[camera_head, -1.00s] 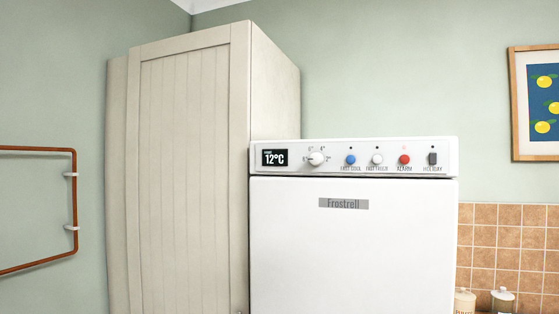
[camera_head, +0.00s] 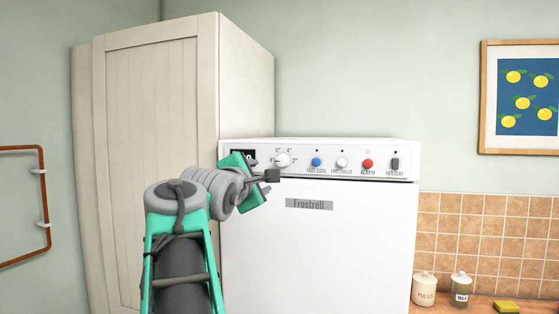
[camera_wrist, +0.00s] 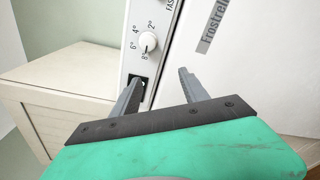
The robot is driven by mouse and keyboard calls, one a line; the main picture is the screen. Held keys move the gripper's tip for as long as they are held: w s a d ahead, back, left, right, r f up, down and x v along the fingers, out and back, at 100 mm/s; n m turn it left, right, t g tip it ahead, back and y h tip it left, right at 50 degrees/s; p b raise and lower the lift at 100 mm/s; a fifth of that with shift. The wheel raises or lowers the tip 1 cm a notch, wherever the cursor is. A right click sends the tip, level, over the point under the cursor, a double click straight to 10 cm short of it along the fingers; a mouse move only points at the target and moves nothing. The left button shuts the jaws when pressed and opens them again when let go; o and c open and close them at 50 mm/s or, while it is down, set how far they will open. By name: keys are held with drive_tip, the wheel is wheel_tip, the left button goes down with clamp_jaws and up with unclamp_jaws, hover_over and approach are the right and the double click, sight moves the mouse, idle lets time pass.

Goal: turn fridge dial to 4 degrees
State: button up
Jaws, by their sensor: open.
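The fridge dial (camera_head: 283,160) is a round white knob on the control panel of the white fridge (camera_head: 340,250). In the wrist view the dial (camera_wrist: 148,42) has marks 2°, 4°, 6° and 8° around it, and its dark pointer line appears to face the 8° side. My gripper (camera_head: 273,177) is in front of the panel, just below and left of the dial. In the wrist view my gripper (camera_wrist: 161,76) is open and empty, its fingers apart, with the dial beyond the tips and untouched. The black display (camera_wrist: 137,88) is partly hidden by a finger, and its reading cannot be read.
Blue (camera_head: 316,162), white (camera_head: 341,163) and red (camera_head: 367,164) buttons and a dark holiday switch (camera_head: 395,164) sit right of the dial. A tall cream cabinet (camera_head: 160,150) stands left of the fridge. Jars (camera_head: 424,289) are on the counter at right.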

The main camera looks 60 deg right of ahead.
sight(281, 162)
drive_tip(key=shift+g+h, duration=0.4)
drive_tip(key=shift+g, duration=0.2)
drive_tip(key=d+r+p, duration=0.1)
drive_tip(key=d, duration=0.1)
drive_tip(key=s+d+r, duration=0.1)
drive_tip(key=d, duration=0.2)
drive_tip(key=d+r+p, duration=0.1)
drive_tip(key=d, duration=0.1)
drive_tip(key=shift+s+d+p, duration=0.35)
drive_tip(key=shift+s+d, duration=0.05)
drive_tip(key=shift+w+d+f, duration=0.1)
drive_tip(key=shift+w+d, duration=0.05)
drive_tip(key=shift+d, duration=0.35)
drive_tip(key=shift+c, duration=0.4)
clamp_jaws()
